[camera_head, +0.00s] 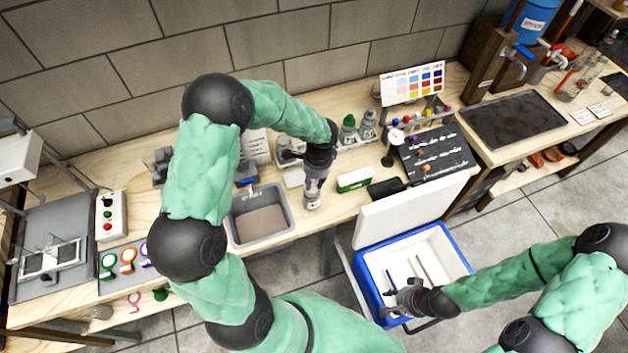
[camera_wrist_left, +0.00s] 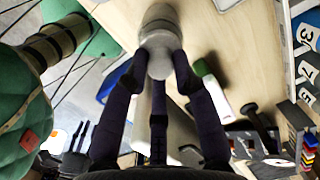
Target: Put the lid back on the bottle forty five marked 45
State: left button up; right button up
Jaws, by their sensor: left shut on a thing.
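My left gripper (camera_head: 316,184) points down at the front of the bench, just right of the grey basin. Its fingers are shut on a grey rounded lid (camera_wrist_left: 158,58). A pale bottle (camera_head: 312,203) stands directly below the fingers, and its pale round body also shows beyond the lid in the left wrist view (camera_wrist_left: 160,17). I cannot tell whether the lid touches the bottle or sits just above it. No 45 mark is readable. My right gripper (camera_head: 398,299) is over the blue cooler, with its fingers apart and nothing visible between them.
The grey basin (camera_head: 289,226) is close on the left. A green-and-white box (camera_head: 354,180) lies to the right. Grey-capped (camera_head: 368,121) and green-capped (camera_head: 348,124) bottles stand behind. The open blue cooler (camera_head: 365,290) is in front of the bench, its white lid (camera_head: 405,211) raised near the edge.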

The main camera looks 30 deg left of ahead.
pick_arm(q)
jog(key=o, duration=0.8)
jog(key=o, duration=0.5)
jog(key=shift+r, duration=0.15)
jog(key=shift+r+p, duration=2.5)
jog(key=shift+r, duration=0.9)
grip_shut()
